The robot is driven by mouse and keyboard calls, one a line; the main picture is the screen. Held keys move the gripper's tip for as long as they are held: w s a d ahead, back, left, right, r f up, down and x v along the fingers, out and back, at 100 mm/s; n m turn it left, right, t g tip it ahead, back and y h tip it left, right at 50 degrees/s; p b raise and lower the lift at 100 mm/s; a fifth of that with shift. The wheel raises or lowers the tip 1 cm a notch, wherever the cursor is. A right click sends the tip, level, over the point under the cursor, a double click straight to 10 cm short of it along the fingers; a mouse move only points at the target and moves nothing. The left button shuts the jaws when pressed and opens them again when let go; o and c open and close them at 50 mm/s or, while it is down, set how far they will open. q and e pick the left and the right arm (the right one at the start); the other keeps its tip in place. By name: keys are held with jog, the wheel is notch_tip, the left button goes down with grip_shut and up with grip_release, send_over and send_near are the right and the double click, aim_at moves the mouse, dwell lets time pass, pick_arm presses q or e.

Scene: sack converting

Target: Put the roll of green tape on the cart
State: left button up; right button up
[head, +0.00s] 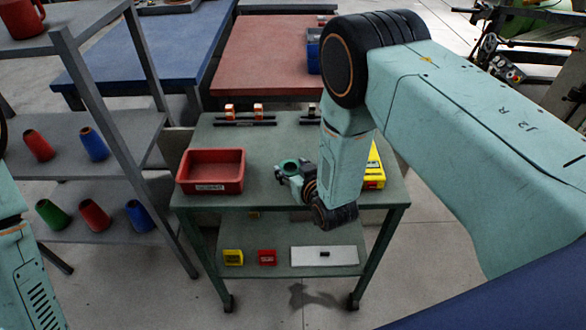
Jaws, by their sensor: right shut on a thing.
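The roll of green tape (289,163) is a small green ring seen over the middle of the cart's top. My right gripper (284,173) is shut on it, reaching in from the right. I cannot tell whether the roll touches the cart top or hangs just above it. The cart (225,153) is a green-grey two-shelf trolley on castors. My right wrist and forearm hide part of its top on the right. Part of my left arm shows at the left edge, but its gripper is out of view.
A red bin (211,171) stands on the cart's left; a yellow item (374,168) is partly hidden at the right. Tools (244,115) lie along the back. The lower shelf holds small yellow and red boxes. A grey rack (100,120) with thread cones stands left.

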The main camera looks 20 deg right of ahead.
jog(key=o, duration=0.8)
jog(key=shift+w+a+f, duration=0.1)
jog(key=shift+w+f, duration=0.05)
jog(key=shift+f, duration=0.05)
jog(key=shift+o, duration=1.3)
jog(key=shift+s+r, duration=0.15)
jog(key=shift+s, duration=0.05)
jog(key=shift+w, duration=0.15)
jog(key=p+v, duration=0.1)
jog(key=v, duration=1.1)
jog(key=shift+r, duration=0.2)
